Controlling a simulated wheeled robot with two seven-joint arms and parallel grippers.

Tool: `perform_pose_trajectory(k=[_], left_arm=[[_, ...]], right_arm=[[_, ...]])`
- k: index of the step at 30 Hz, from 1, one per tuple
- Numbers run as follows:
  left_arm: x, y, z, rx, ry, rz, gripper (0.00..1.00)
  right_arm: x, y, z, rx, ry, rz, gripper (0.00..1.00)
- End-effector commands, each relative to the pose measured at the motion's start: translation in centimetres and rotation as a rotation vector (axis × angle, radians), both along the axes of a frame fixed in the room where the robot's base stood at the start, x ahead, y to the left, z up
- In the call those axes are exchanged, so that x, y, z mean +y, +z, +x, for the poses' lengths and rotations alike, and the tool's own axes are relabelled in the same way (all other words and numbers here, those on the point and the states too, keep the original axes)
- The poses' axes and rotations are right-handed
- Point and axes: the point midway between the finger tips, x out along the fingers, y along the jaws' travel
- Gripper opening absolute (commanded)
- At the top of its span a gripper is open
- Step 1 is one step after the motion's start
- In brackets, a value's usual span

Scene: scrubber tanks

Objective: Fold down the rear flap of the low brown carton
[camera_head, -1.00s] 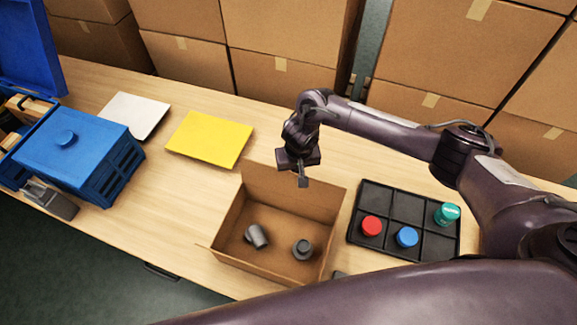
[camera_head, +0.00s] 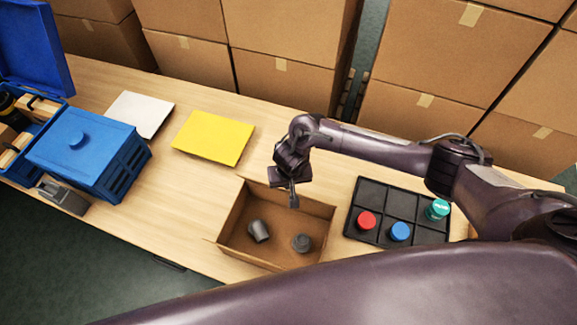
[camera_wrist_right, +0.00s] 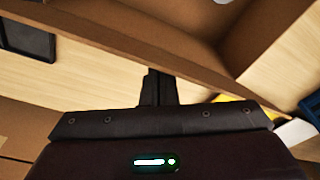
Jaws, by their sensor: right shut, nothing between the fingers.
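The low brown carton (camera_head: 223,232) sits open on the table, with two dark grey parts (camera_head: 258,230) (camera_head: 302,243) on its floor. Its rear flap (camera_head: 262,192) runs along the back edge and shows as a low brown panel; its exact angle is hard to tell. My right gripper (camera_head: 293,201) is shut and empty, pointing down at the carton's rear edge, its tip in front of the panel in the head view. In the right wrist view, the gripper (camera_wrist_right: 158,85) reaches toward a long cardboard edge (camera_wrist_right: 110,40); contact is unclear. My left gripper is out of view.
A black divided tray (camera_head: 382,238) with red, blue and teal capped items stands right of the carton. A yellow sheet (camera_head: 213,137), a white sheet (camera_head: 138,114) and a blue box (camera_head: 85,152) lie left. Large cartons (camera_head: 290,40) stand behind the table.

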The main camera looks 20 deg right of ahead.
Motion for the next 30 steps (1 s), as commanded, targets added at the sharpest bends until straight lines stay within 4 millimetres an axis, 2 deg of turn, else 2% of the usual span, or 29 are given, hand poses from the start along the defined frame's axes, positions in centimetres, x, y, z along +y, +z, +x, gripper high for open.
perform_pose_trajectory(k=[10,19,30], left_arm=[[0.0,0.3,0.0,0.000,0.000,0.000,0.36],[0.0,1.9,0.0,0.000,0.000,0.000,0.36],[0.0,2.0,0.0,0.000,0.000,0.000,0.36]], right_arm=[[0.2,0.0,-0.3,0.001,0.002,0.000,0.00],[1.3,0.2,-2.0,0.003,0.003,0.001,0.00],[2.5,0.0,-3.7,0.001,0.001,0.001,0.00]])
